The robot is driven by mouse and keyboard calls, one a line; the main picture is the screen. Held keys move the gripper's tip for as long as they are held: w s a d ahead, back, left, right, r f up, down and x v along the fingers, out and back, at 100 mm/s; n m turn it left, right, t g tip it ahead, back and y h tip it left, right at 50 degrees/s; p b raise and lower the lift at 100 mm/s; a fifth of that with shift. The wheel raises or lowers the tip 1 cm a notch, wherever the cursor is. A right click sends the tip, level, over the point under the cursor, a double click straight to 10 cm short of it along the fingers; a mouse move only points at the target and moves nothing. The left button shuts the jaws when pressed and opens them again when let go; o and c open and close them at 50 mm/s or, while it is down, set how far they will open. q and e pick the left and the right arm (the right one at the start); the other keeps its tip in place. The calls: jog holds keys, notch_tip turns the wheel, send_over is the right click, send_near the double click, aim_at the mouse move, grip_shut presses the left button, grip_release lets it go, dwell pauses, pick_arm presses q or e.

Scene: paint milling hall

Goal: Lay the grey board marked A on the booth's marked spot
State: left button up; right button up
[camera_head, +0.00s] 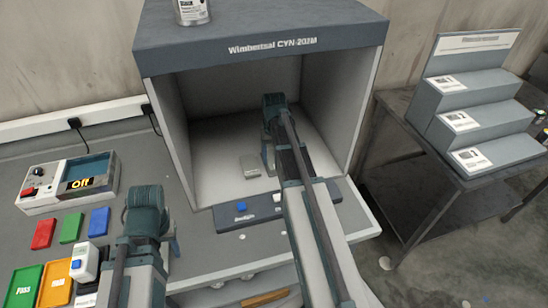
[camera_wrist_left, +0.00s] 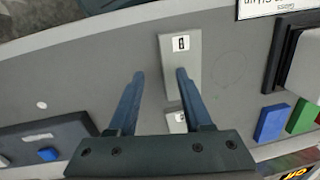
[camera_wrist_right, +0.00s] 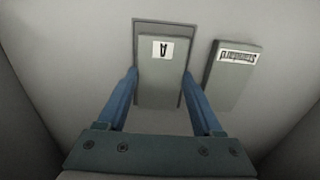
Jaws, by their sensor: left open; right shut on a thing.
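The grey board marked A (camera_wrist_right: 162,85) is between the fingers of my right gripper (camera_wrist_right: 163,75), which is shut on it inside the booth (camera_head: 330,110). Under it a darker grey rectangle, the marked spot (camera_wrist_right: 184,102), shows along the board's top and right edges. I cannot tell whether the board touches the floor. In the head view my right gripper (camera_head: 268,158) hides the board. My left gripper (camera_wrist_left: 158,78) is open and empty above the bench. Another grey board with a small label (camera_wrist_left: 180,75) lies beneath it.
A second grey board with a longer label (camera_wrist_right: 233,78) lies close right of board A; it also shows in the head view (camera_head: 250,165). A blue-buttoned panel (camera_head: 240,207) edges the booth front. Coloured cards (camera_head: 70,228) and an "Off" box (camera_head: 75,183) are left.

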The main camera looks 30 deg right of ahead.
aim_at(274, 159)
pick_arm(q)
jog(key=shift+f, duration=0.2)
pick_arm(e)
jog(key=shift+f, duration=0.2)
jog(key=o, duration=1.4)
jog(key=shift+c, duration=0.2)
pick_arm(q)
jog(key=shift+r, duration=0.2)
pick_arm(e)
jog(key=shift+r, duration=0.2)
pick_arm(q)
notch_tip(274, 159, up, 12)
jog(key=p, duration=1.2)
pick_arm(e)
notch_tip(274, 159, up, 12)
